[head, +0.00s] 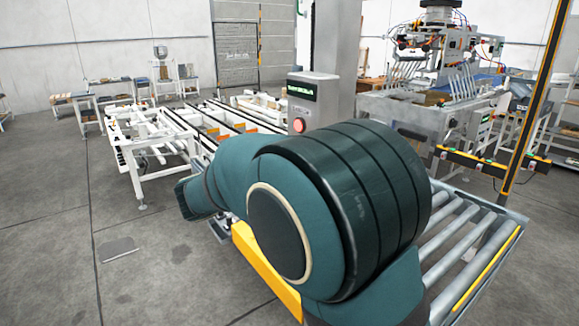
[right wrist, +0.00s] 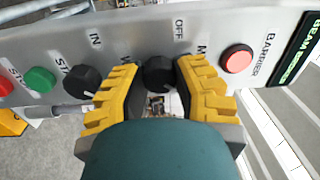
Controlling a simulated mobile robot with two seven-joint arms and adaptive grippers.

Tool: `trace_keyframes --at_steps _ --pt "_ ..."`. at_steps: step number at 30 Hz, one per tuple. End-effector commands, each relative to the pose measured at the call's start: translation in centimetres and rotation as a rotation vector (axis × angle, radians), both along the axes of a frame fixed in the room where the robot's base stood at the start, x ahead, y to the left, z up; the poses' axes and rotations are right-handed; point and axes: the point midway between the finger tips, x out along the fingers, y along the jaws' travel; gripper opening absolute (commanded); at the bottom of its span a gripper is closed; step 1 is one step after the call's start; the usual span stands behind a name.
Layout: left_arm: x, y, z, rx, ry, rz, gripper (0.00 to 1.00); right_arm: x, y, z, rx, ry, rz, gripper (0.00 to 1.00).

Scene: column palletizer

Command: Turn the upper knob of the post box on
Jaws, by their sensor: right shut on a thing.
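The post box (head: 313,98) stands at the middle of the head view, its lower part hidden behind my arm. In the right wrist view its grey panel (right wrist: 215,38) lies sideways, with the display end at the right. The upper knob (right wrist: 159,70), black and round, sits near the OFF label, between the yellow fingers of my right gripper (right wrist: 159,78). The gripper is shut on it; the fingers hide its sides, and I cannot tell its pointer's direction. A second black knob (right wrist: 84,81) is to the left, outside the fingers. My left gripper is not in view.
A red BARRIER button (right wrist: 236,59) lies right of the upper knob, and a green button (right wrist: 39,79) is at the left. Open grey floor (head: 60,240) lies at the left.

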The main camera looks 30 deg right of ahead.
Motion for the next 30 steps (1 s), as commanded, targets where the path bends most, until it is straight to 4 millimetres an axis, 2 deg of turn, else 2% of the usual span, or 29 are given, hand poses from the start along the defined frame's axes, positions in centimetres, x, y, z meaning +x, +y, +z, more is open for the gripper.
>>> trace_keyframes --at_steps 4,5,7,16,20,23,30 --pt "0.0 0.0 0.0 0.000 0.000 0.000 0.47 -0.1 -0.1 0.0 0.000 0.000 -0.003 0.00" --pt "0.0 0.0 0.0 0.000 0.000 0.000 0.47 -0.1 -0.1 0.0 0.000 0.000 -0.003 0.37" --pt "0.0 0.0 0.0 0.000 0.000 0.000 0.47 -0.1 -0.1 0.0 0.000 0.001 -0.003 0.62" --pt "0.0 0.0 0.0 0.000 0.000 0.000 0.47 0.0 0.0 0.0 0.000 0.001 -0.001 0.64" --pt "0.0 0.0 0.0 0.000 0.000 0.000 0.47 0.0 0.7 0.0 -0.001 0.001 0.000 0.64" --pt "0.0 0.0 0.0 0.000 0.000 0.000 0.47 -0.1 2.0 -0.1 -0.001 0.001 0.003 0.64" --pt "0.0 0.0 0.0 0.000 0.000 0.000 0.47 -0.5 6.9 -0.2 -0.002 0.001 0.002 0.64"
